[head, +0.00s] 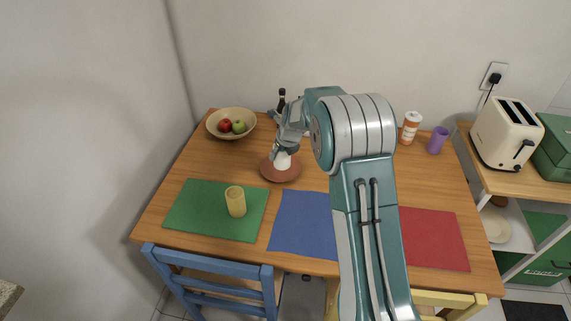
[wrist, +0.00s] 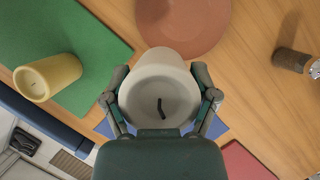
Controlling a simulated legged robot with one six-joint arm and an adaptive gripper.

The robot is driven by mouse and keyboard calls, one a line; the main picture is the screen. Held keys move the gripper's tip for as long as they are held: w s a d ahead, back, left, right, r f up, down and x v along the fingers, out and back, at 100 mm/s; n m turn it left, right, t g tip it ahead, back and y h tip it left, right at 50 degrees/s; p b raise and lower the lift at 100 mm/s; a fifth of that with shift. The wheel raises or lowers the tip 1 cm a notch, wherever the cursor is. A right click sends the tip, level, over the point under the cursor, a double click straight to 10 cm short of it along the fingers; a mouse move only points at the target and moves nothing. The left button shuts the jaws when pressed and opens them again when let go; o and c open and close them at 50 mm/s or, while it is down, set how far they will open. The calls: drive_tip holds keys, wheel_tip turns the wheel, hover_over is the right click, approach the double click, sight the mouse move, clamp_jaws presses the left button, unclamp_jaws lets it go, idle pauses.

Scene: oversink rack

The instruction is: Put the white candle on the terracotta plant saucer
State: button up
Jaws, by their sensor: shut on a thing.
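The white candle (wrist: 160,90) is upright between the two fingers of my gripper (wrist: 162,100), with its dark wick facing the wrist camera. My gripper is shut on the candle. In the head view the candle (head: 283,161) shows below my gripper (head: 281,148), in line with the terracotta plant saucer (head: 279,174). In the wrist view the saucer (wrist: 185,22) lies beyond the candle, and the candle overlaps its near edge. I cannot tell whether the candle touches the saucer; its base is hidden in the wrist view.
A bowl (head: 247,130) of fruit is at the back left, and a dark bottle (head: 282,98) is behind my gripper. A pill bottle (head: 410,128) and purple cup (head: 438,140) are at the back right.

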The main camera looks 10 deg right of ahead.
drive_tip(key=w+f, duration=0.1)
drive_tip(key=w+d+f, duration=0.1)
drive_tip(key=f, duration=0.1)
drive_tip(key=w+d+f, duration=0.1)
drive_tip(key=f, duration=0.1)
drive_tip(key=shift+w+d, duration=0.15)
wheel_tip(320, 180, down, 4)
drive_tip(key=shift+w+r, duration=0.15)
drive_tip(key=shift+r, duration=0.1)
drive_tip(key=o, duration=1.1)
